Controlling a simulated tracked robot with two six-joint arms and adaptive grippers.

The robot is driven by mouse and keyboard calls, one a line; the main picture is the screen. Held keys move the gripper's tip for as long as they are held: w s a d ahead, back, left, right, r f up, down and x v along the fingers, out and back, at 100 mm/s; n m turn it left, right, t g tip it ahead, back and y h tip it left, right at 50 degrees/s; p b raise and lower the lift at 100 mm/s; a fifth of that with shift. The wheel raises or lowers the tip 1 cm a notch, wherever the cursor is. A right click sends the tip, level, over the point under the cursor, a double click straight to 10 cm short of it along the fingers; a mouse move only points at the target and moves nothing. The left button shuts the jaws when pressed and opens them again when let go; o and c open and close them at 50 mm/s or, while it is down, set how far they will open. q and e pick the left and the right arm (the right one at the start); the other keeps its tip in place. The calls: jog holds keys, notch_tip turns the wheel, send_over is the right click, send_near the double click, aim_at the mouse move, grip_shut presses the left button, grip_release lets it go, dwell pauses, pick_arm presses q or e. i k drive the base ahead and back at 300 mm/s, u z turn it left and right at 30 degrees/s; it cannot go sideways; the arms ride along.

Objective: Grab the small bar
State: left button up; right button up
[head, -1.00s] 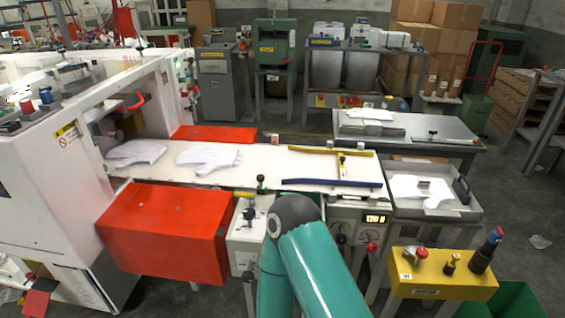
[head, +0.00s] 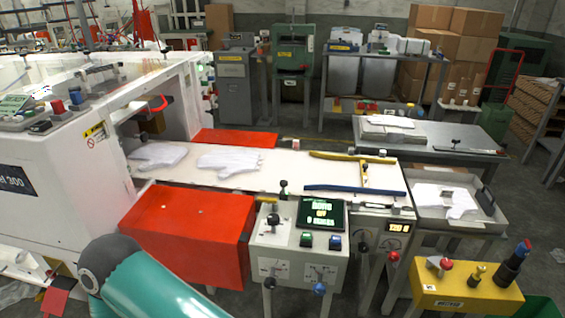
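No gripper shows in the head view; only a teal arm link of mine with a dark joint is at the lower left. On the white conveyor table (head: 288,172), a yellow bar (head: 352,158) lies along the far edge and a blue bar (head: 354,190) along the near edge. A short yellow crosspiece (head: 364,175) lies between them near the table's right end. A small dark piece (head: 446,193) rests on the white gloves in the grey tray (head: 490,213) at the right. I cannot tell which of these is the small bar.
A control box with a screen (head: 321,214) and knobs stands at the table's front, beside a red cover (head: 188,232). A yellow button box (head: 466,292) is at the lower right. White gloves (head: 229,162) lie on the conveyor. A grey table (head: 430,138) stands behind.

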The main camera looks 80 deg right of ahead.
aim_at(364, 166)
jog(key=u, duration=0.25)
jog(key=k, duration=2.75)
jog(key=z, duration=1.3)
jog(key=i, duration=1)
jog(key=u, duration=0.05)
